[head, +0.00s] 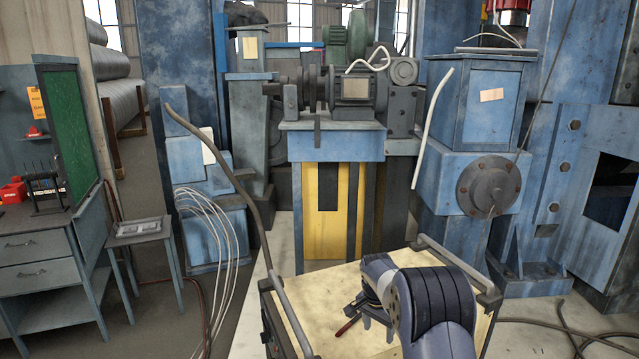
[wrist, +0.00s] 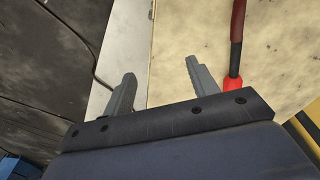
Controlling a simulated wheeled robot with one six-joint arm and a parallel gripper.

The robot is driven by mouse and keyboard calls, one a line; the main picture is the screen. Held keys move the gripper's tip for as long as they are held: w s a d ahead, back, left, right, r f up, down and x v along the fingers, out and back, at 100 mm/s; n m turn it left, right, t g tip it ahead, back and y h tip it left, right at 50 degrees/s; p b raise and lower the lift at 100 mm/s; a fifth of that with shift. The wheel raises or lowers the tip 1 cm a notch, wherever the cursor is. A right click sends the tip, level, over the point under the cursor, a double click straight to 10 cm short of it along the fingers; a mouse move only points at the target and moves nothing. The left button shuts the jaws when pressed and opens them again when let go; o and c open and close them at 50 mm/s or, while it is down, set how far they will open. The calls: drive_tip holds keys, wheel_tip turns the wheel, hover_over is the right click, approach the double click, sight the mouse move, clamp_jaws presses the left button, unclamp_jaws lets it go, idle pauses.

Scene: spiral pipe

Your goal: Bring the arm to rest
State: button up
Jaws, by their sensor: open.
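My gripper (wrist: 158,88) shows in the wrist view with its two grey fingers spread apart and nothing between them. Below the fingers are a pale strip of floor and a beige surface. In the head view my arm (head: 430,300) reaches out over a beige-topped cart (head: 310,300) at the bottom centre. The gripper end (head: 372,305) is partly hidden by the arm there. A dark red handled tool (head: 346,328) lies on the cart top close to the gripper. In the wrist view a red and black handle (wrist: 236,55) lies right of the right finger, apart from it.
A blue machine with a motor (head: 352,90) stands behind the cart. A blue housing with a round flange (head: 488,186) stands at the right. A grey drawer desk (head: 40,250) and small table (head: 140,232) are at the left. Cables (head: 560,335) lie on the right floor.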

drive_tip(key=s+f+n, duration=0.3)
drive_tip(key=s+f, duration=0.4)
drive_tip(key=s, duration=0.2)
drive_tip(key=shift+f+n+t, duration=0.3)
drive_tip(key=shift+f, duration=0.05)
drive_tip(key=shift+a+r, duration=0.1)
drive_tip(key=shift+a, duration=0.05)
